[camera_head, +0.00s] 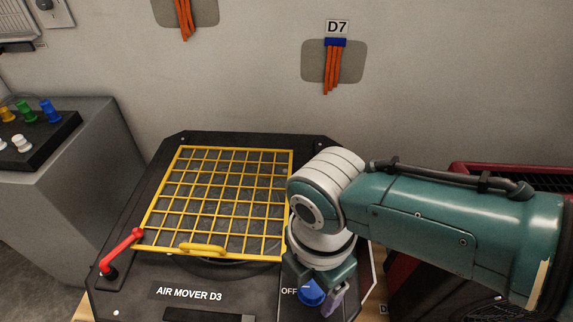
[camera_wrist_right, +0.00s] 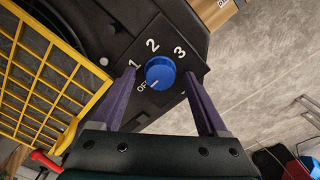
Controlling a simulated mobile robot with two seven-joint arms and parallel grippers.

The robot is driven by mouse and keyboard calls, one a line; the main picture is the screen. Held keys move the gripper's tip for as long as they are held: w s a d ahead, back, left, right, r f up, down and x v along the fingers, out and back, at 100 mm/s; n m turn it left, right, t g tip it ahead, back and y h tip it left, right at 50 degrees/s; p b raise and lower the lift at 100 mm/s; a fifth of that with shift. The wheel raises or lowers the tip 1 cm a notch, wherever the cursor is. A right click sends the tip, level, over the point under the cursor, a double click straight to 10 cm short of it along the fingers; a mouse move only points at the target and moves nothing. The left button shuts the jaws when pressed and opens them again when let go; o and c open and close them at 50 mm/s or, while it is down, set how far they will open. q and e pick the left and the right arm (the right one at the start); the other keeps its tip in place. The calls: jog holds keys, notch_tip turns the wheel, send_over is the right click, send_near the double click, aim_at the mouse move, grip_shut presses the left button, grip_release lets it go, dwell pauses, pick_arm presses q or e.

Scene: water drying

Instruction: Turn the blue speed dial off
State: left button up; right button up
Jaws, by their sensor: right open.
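The blue speed dial (camera_head: 312,292) is on the front panel of the black air mover (camera_head: 135,300), beside the "OFF" label, partly covered by my right gripper (camera_head: 318,303) in the head view. In the right wrist view the dial (camera_wrist_right: 160,72) is ringed by OFF, 1, 2 and 3. A small pale mark on it seems to lie on the side toward OFF. My right gripper (camera_wrist_right: 160,80) is open, with one purple finger on each side of the dial. Gaps show between dial and fingers; contact is not visible. My left gripper is not in view.
A yellow grille (camera_head: 215,200) covers the air mover's top, with a red lever (camera_head: 122,250) at its left. A grey cabinet (camera_head: 75,165) with a panel of coloured knobs stands at left. A dark red machine (camera_head: 470,170) is behind my right arm. Orange cables (camera_head: 333,70) hang on the wall.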

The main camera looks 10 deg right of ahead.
aim_at(311, 288)
notch_tip(311, 288, up, 10)
jog(key=p, duration=0.4)
dwell(0.3)
